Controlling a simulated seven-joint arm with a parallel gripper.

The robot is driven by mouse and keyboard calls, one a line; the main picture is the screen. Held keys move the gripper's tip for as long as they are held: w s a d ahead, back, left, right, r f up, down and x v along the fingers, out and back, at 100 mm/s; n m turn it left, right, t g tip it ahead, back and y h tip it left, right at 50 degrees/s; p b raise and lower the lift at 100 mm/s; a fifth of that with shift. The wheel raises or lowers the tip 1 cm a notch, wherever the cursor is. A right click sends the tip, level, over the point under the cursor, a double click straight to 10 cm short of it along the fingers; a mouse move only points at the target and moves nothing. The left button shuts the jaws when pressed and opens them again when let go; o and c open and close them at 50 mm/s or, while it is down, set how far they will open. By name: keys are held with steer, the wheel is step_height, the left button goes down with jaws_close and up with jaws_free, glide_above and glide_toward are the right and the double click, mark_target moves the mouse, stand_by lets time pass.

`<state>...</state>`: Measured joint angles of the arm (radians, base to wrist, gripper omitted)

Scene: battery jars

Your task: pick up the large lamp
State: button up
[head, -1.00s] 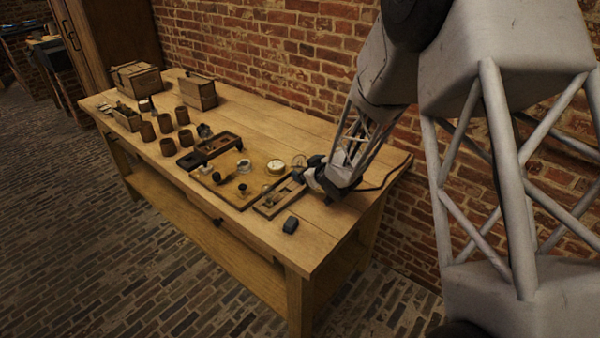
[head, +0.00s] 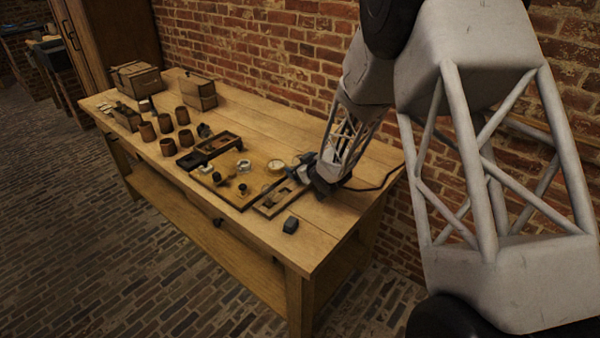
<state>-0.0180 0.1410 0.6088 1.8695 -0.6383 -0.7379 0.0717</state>
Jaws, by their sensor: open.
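My gripper (head: 298,173) is low over the right part of the workbench, just above the right end of a shallow wooden tray (head: 263,211) and right of a round white-faced dial (head: 277,165). It is open, and I see nothing held in it. The fingertips are small and dark in this view. I cannot clearly pick out the large lamp. Small pieces, too small to name surely, stand on the yellowish board (head: 222,190) left of the gripper. My gripper and wrist hide the bench behind them.
The wooden bench (head: 330,215) stands against a brick wall. A small dark block (head: 290,225) lies near its front edge. Several brown jars (head: 167,147), a dark tray (head: 196,158) and wooden boxes (head: 200,95) stand to the left. A dark cable lies at the right.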

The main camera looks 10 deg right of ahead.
steer(key=shift+w+a+f, duration=0.1)
steer(key=shift+w, duration=0.15)
stand_by(0.4)
steer(key=c, duration=1.1)
steer(key=shift+r, duration=0.85)
step_height(320, 180, up, 2)
steer(key=shift+s+r, duration=0.1)
steer(key=s+d+r, duration=0.1)
steer(key=s, duration=1.4)
steer(key=shift+s+d, duration=0.35)
